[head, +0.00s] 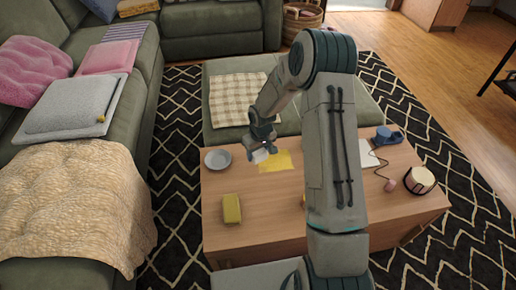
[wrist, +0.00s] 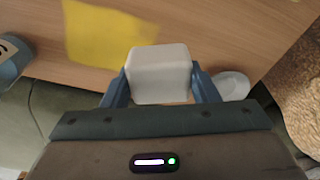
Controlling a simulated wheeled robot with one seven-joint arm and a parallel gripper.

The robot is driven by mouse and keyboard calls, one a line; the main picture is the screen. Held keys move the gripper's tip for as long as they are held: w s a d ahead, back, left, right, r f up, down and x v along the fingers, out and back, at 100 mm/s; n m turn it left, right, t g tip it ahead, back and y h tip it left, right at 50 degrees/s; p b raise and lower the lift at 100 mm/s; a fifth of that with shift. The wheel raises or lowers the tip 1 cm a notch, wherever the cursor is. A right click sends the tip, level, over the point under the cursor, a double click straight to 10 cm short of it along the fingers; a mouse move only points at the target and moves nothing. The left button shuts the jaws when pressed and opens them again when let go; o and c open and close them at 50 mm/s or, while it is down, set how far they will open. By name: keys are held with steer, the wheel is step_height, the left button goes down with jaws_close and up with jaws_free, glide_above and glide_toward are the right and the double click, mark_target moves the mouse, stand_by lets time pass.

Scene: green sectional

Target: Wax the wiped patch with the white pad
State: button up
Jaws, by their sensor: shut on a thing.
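The white pad (wrist: 158,75) is between the two blue fingers of my gripper (wrist: 158,88) in the wrist view. It also shows as a small white block (head: 260,156) in the head view. My gripper (head: 262,150) is shut on it, over the far part of the wooden table (head: 260,222). A yellow patch (head: 281,161) lies on the table just right of the pad. The patch also shows in the wrist view (wrist: 105,35), beside and partly behind the pad. I cannot tell whether the pad touches the table.
A grey dish (head: 217,160) stands left of my gripper, and a yellow sponge-like block (head: 232,209) lies nearer. A blue object (head: 388,135), a pink ball (head: 390,185) and a round drum-like object (head: 419,180) are at the right.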

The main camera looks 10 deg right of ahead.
mark_target(257, 169)
steer(key=shift+f+b, duration=2.5)
steer(key=shift+f, duration=1.35)
steer(key=shift+d+p, duration=0.3)
steer(key=d, duration=0.3)
steer(key=shift+d+p, duration=0.15)
steer(key=shift+p, duration=0.25)
steer(key=shift+a+b, duration=0.55)
steer(key=shift+a, duration=1.45)
step_height(257, 169, up, 3)
steer(key=shift+d+r+p, duration=0.1)
steer(key=shift+r+p, duration=0.1)
steer(key=shift+p, duration=0.85)
steer(key=shift+r+p, duration=1.5)
steer(key=shift+r, duration=0.8)
